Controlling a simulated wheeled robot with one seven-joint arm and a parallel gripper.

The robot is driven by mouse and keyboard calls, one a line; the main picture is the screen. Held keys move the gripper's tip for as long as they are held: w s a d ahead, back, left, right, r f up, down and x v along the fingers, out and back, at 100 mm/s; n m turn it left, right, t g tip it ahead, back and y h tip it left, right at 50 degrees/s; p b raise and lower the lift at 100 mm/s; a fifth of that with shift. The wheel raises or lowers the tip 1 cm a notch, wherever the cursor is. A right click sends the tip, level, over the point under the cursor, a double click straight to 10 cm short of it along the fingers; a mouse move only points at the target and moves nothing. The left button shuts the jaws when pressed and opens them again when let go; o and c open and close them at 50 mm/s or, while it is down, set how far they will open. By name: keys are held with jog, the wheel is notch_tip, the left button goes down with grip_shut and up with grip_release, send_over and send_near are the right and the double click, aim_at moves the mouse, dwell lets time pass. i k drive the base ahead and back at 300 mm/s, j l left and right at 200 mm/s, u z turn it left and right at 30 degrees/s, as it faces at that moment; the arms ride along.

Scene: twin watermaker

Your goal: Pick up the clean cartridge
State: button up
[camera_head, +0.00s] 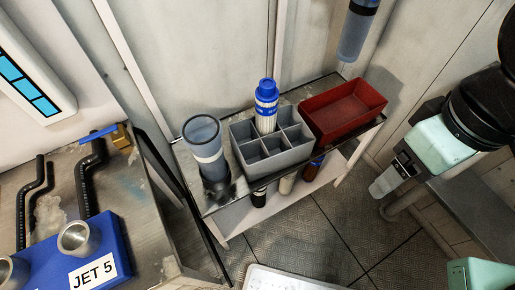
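The clean cartridge (266,108) appears to be the white ribbed cylinder with a blue cap. It stands upright in the grey divided bin (245,168), in what looks like the middle compartment of the back row. Its lower end is hidden by the bin's walls. The other compartments look empty. The bin rests on a narrow shelf unit.
A clear housing bowl (205,145) stands left of the bin, and an open red tray (343,108) sits to its right. A blue JET 5 block (95,250) is at lower left. Dark floor (340,230) lies in front.

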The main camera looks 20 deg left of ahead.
aim_at(259, 197)
jog(key=u, duration=0.95)
